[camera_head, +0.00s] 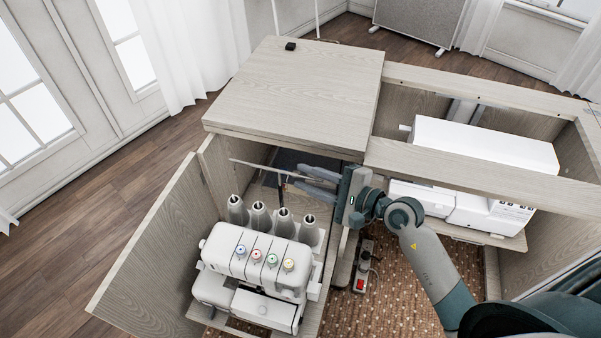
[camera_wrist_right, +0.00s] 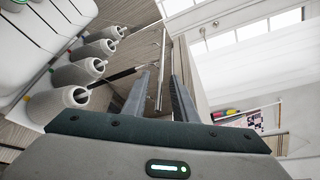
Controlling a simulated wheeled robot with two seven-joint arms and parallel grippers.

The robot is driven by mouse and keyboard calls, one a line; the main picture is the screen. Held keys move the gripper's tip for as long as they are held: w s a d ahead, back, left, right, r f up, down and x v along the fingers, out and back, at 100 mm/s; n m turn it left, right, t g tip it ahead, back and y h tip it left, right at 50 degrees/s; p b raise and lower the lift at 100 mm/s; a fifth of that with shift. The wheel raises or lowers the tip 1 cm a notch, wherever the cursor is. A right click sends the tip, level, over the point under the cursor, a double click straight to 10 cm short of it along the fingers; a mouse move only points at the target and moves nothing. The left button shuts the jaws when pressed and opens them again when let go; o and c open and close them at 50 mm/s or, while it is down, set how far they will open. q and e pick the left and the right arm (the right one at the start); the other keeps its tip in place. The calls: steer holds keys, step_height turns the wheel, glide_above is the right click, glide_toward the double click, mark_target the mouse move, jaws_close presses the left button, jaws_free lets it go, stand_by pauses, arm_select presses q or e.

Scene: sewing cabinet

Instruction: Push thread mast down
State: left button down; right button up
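The thread mast is a thin dark post (camera_head: 280,191) with a thin horizontal bar (camera_head: 250,164) on top, behind the white serger (camera_head: 257,258) and its grey thread cones (camera_head: 261,217). My right gripper (camera_head: 302,179) reaches in from the right, its fingers apart near the right part of the bar. In the right wrist view a metal bar (camera_wrist_right: 161,65) runs lengthwise in the gap between the fingers (camera_wrist_right: 160,82), with space visible beside it. A dark rod (camera_wrist_right: 120,75) shows just left of the fingers. Contact cannot be told. My left gripper is not in view.
The wooden cabinet top (camera_head: 300,95) lies just behind and above the gripper. An open cabinet door (camera_head: 150,240) stands left of the serger. A white sewing machine (camera_head: 485,150) sits in the right bay. A power strip (camera_head: 363,270) lies on the patterned carpet below.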

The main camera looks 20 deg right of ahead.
steer(key=shift+x, duration=1.2)
jaws_close()
steer(key=shift+f, duration=0.1)
stand_by(0.5)
